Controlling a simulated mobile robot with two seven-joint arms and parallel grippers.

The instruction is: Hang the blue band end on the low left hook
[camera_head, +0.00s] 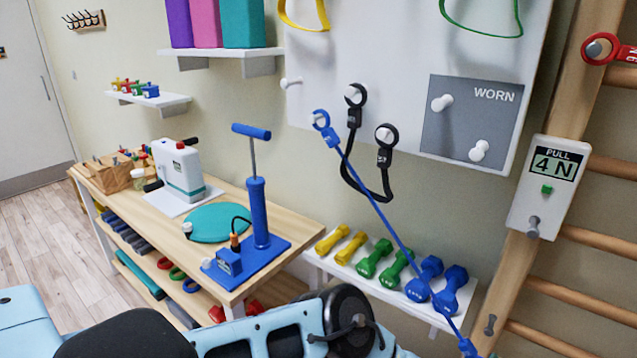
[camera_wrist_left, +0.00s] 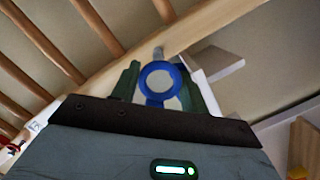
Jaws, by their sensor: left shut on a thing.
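The blue band (camera_head: 378,212) runs taut from its upper ring (camera_head: 322,121) at the white board down to its lower end (camera_head: 467,348) at the bottom edge of the head view. In the left wrist view, my left gripper (camera_wrist_left: 162,86) is shut on the blue end ring (camera_wrist_left: 145,78), between its two green fingers. A grey peg (camera_wrist_left: 158,53) on the wooden upright shows just beyond the ring. I cannot tell whether they touch. In the head view, a low grey hook (camera_head: 490,324) is on the left upright. My right gripper is in neither view.
Wall bars (camera_head: 590,250) and a "PULL 4 N" gauge (camera_head: 546,187) are at the right. A white shelf (camera_head: 320,262) with yellow, green and blue dumbbells is left of the upright. A wooden table (camera_head: 290,240) bears a blue pump (camera_head: 258,212). A black band (camera_head: 352,182) hangs on the board.

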